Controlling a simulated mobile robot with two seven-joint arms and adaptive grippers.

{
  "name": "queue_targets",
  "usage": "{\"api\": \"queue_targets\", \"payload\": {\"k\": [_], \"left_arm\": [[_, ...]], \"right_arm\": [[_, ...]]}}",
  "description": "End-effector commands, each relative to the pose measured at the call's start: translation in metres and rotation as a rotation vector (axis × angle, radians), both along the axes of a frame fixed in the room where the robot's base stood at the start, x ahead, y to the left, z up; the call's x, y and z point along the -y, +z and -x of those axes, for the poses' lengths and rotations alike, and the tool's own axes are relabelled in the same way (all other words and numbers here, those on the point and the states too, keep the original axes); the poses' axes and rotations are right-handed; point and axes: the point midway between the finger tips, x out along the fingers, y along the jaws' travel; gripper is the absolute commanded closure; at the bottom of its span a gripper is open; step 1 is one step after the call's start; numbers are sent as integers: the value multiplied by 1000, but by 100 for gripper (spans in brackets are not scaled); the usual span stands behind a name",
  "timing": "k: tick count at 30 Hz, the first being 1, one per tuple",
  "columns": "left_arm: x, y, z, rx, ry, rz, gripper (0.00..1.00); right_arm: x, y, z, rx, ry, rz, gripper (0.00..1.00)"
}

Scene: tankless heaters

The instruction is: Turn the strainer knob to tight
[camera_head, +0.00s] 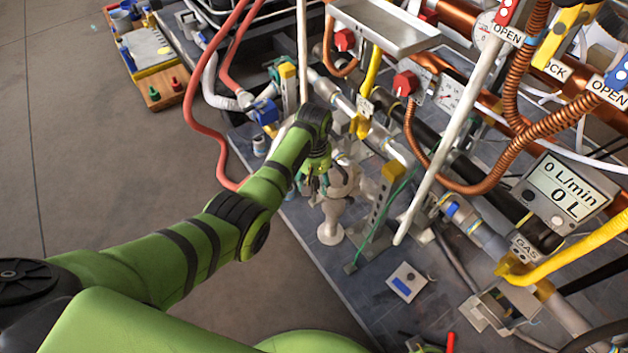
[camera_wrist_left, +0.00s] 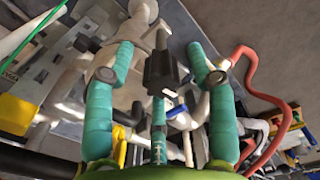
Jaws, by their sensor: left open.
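My left gripper (camera_head: 314,178) is beside a beige metal pipe fitting (camera_head: 342,182), which looks like the strainer body, near the edge of the dark board. In the left wrist view, the teal fingers of the left gripper (camera_wrist_left: 160,55) are open and spread wide. A dark grey ribbed knob (camera_wrist_left: 160,72), seemingly the strainer knob, shows between the two outer fingers, with a visible gap on each side. A third finger shows below the knob. Whether any finger touches it, I cannot tell. In the head view the arm and hand hide the knob. My right gripper is not in view.
A yellow-topped bracket (camera_head: 385,190) stands right of the fitting. A white pole (camera_head: 440,150) slants across the board. A red hose (camera_head: 190,105) curves at the left. A meter display (camera_head: 558,190) sits at the right. Bare floor (camera_head: 100,180) lies left of the board.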

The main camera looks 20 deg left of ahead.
Motion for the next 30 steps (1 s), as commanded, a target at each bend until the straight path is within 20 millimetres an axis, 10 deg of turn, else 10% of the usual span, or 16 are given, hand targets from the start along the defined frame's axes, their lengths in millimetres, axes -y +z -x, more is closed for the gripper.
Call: {"api": "queue_targets", "payload": {"k": [2,6,30], "left_arm": [[0,0,0,0,0,0,52],[0,0,0,-1,0,1,99],[1,-2,5,-15,-88,3,100]], "right_arm": [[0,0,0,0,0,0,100],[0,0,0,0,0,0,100],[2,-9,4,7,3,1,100]]}}
